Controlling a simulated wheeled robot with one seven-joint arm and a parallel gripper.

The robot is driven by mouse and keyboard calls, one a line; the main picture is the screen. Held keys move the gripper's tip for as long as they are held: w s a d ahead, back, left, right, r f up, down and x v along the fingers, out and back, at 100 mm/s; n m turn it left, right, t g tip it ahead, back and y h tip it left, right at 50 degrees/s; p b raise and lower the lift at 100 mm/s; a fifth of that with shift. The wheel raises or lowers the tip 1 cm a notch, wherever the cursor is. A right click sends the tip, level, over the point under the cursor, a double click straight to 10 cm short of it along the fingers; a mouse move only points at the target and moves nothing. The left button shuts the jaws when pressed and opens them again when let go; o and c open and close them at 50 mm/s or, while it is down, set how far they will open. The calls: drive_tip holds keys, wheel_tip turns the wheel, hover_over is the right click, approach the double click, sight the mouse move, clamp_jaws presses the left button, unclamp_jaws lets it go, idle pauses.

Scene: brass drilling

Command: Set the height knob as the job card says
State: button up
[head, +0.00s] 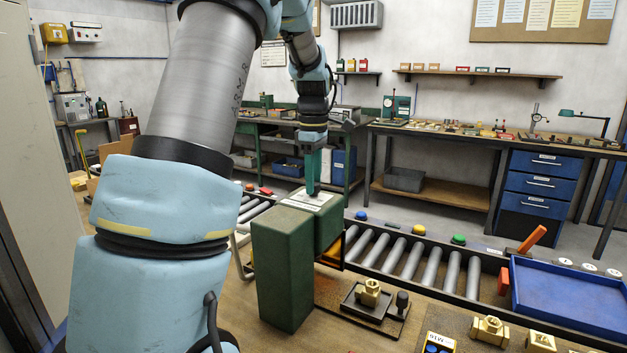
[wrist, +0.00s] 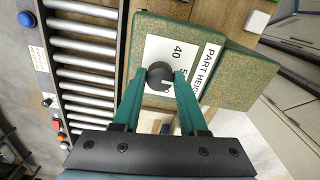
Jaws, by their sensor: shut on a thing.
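The height knob (wrist: 159,76) is a round dark knob on a white dial plate (wrist: 158,50), on top of a green machine housing (wrist: 148,29). A label beginning "PART HEI" (wrist: 207,66) lies beside it. The figure 40 and part of another figure show; the rest is covered. A pale mark on the knob points right in the wrist view. The green fingers of my gripper (wrist: 162,78) are shut on the knob, one on each side. In the head view my gripper (head: 312,190) reaches down onto the housing (head: 328,222). I cannot identify the job card.
A tall green block (head: 283,270) stands in front of the housing. A roller conveyor (head: 410,260) runs behind it. A blue tray (head: 570,295), brass parts (head: 490,329) and a fixture with a brass piece (head: 370,293) lie to the right.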

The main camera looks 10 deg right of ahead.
clamp_jaws()
drive_tip(key=shift+m, duration=0.3)
drive_tip(key=m+p, duration=0.1)
drive_tip(key=m, duration=1)
idle(0.5)
drive_tip(key=o, duration=1)
unclamp_jaws()
drive_tip(key=shift+c, duration=0.2)
drive_tip(key=shift+r, duration=0.1)
